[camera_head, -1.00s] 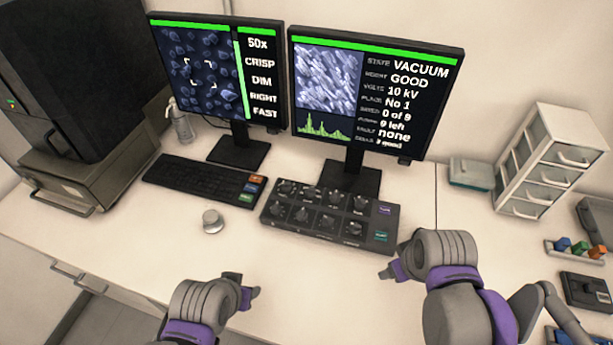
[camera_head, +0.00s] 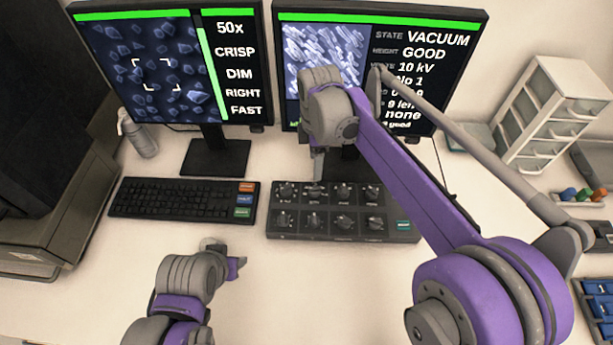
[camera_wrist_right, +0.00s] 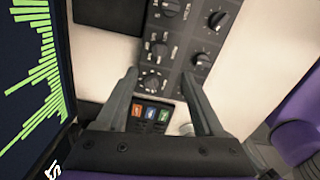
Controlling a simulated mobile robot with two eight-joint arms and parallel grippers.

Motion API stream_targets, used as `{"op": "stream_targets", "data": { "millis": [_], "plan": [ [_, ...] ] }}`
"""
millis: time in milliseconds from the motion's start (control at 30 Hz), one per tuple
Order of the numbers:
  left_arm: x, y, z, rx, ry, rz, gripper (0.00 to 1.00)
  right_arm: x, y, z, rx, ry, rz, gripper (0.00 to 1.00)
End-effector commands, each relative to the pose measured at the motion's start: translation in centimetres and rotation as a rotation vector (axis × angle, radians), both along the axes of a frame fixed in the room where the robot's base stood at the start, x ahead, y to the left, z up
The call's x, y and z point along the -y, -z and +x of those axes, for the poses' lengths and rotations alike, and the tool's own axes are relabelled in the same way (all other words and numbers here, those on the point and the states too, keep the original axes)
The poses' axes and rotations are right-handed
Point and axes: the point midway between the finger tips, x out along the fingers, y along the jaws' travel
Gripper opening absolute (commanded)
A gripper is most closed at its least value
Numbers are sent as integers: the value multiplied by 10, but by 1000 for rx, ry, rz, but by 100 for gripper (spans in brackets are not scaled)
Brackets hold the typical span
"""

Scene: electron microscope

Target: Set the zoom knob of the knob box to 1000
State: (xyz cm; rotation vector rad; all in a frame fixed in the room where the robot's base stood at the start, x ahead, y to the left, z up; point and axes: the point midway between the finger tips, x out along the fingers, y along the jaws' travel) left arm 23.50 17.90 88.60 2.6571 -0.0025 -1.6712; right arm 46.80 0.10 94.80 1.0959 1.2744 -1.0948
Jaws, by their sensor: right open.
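The dark knob box (camera_head: 272,228) lies on the desk below the right monitor, with two rows of black knobs; its small labels are unreadable. My right gripper (camera_head: 318,165) points down above its back row, toward the left end. In the right wrist view my open gripper (camera_wrist_right: 158,95) has a finger on either side of the back-left knob (camera_wrist_right: 152,81), apparently above it; contact cannot be told. The left monitor (camera_head: 165,70) reads 50x, CRISP, DIM, RIGHT, FAST. My left gripper (camera_head: 237,266) is low over the front desk, away from the box; its jaws are unclear.
A keyboard (camera_head: 170,198) with coloured keys lies just left of the box. The right monitor (camera_head: 440,90) stands close behind my right gripper. A white drawer unit (camera_head: 548,115) stands at the right.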

Motion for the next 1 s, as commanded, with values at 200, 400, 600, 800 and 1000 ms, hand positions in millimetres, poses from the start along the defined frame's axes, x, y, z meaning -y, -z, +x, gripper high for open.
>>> {"op": "stream_targets", "data": {
  "millis": [200,400,600,800,1000],
  "plan": [
    [0,2,-1,-1,0,0,50,-4,13,2,-7,-25,-2,70],
    [0,5,-1,-2,0,0,50,-3,49,2,-6,-23,-2,70],
    [0,7,-1,-3,0,0,50,-3,85,2,-6,-22,-2,70],
    [0,8,-2,-3,0,0,50,-3,106,2,-6,-22,-2,70],
    [0,8,-2,-3,0,0,50,-3,110,1,-5,-22,-2,70]
  ]
}}
